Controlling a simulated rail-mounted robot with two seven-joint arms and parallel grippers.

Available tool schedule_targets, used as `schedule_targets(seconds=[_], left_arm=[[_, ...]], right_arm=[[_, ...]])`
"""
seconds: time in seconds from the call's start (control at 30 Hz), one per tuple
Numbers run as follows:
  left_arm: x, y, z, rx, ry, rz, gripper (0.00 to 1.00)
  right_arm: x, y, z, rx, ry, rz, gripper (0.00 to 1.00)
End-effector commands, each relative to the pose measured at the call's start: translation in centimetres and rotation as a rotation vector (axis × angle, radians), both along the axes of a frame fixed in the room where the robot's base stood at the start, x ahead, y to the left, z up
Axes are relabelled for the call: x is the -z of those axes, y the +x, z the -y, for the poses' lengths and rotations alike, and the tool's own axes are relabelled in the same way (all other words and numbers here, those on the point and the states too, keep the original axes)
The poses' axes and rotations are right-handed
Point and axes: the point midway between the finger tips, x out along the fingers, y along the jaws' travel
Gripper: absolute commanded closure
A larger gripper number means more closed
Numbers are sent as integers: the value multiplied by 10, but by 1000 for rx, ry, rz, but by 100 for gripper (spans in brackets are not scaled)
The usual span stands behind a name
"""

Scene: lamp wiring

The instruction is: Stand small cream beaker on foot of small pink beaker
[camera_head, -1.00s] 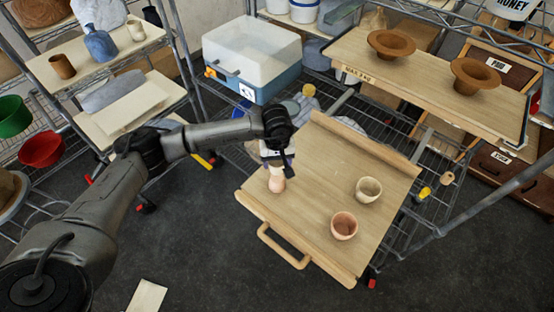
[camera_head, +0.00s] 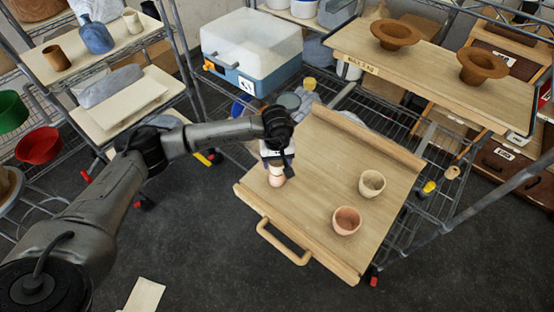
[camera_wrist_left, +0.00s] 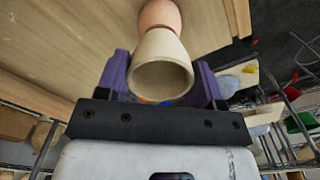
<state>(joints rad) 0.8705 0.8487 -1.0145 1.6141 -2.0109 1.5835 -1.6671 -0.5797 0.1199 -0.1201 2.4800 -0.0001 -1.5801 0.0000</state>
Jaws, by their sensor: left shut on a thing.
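My left gripper (camera_head: 276,162) is shut on the small cream beaker (camera_head: 277,171), low over the left part of the wooden tray. In the left wrist view the cream beaker (camera_wrist_left: 161,69) sits between the purple fingers, its open mouth facing the camera. The small pink beaker (camera_head: 276,182) stands on the tray directly under it. It also shows in the left wrist view (camera_wrist_left: 160,16), in line with the cream beaker's narrow end. The two look in contact, but a small gap cannot be ruled out. My right gripper is not in view.
A cream cup (camera_head: 372,183) and a pink cup (camera_head: 346,220) stand on the right of the wooden tray (camera_head: 310,210). A raised ledge (camera_head: 368,138) runs along its back. A shelf board with two brown bowls (camera_head: 482,66) is at upper right. The tray's middle is clear.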

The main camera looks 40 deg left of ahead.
Motion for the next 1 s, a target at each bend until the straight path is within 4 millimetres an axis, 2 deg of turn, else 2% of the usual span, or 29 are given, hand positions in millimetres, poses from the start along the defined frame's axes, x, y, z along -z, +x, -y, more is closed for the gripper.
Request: schedule_targets(seconds=[0.6,0.63,0.93,1.0], left_arm=[[9,0,0,0,-1,1,65],[8,0,0,0,0,1,38],[8,0,0,0,0,0,9],[8,0,0,0,0,0,9]], right_arm=[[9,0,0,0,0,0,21],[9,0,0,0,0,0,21],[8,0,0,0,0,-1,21],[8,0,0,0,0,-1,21]])
